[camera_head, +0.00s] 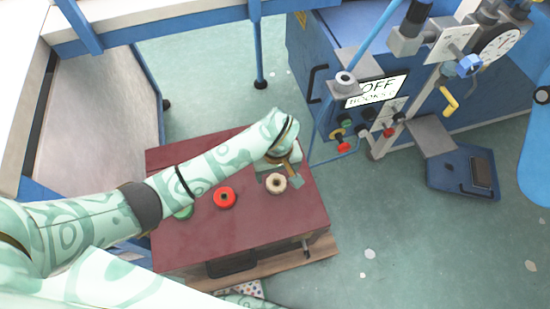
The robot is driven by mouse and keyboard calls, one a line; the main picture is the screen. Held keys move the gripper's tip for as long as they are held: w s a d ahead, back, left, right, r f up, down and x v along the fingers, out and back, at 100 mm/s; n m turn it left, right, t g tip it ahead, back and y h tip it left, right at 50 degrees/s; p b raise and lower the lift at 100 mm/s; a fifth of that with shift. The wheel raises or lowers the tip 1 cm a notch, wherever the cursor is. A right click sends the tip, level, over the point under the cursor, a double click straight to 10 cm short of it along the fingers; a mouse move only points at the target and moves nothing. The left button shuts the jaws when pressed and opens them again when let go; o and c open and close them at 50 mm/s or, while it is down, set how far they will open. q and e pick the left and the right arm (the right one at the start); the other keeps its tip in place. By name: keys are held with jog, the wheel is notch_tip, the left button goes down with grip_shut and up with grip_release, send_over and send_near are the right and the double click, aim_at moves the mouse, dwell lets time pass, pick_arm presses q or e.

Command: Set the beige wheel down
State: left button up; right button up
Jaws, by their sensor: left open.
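The beige wheel (276,183) is a small round ring with a dark centre hole. It lies on the dark red top of a low table (255,222), near its right side. My left gripper (289,172) is at the wheel's upper right edge, with its jaws open. Whether a finger touches the wheel cannot be told. A red wheel (224,197) sits on the same top to the left. A green wheel (184,212) is partly hidden behind my left forearm. My right gripper is not in view.
A blue machine with a dial (499,44), an "OFF" sign (377,90) and a yellow handle (449,101) stands at the upper right. A blue pedal (462,172) lies on the green floor. A pale-topped blue-framed table (104,112) stands at the left.

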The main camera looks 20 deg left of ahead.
pick_arm(q)
notch_tip(320, 180, up, 7)
jog(key=p, duration=0.3)
jog(key=shift+f, duration=0.2)
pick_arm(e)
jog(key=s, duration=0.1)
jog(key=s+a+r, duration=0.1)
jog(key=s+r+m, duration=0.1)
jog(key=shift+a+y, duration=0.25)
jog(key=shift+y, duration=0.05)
pick_arm(q)
jog(key=shift+f, duration=0.1)
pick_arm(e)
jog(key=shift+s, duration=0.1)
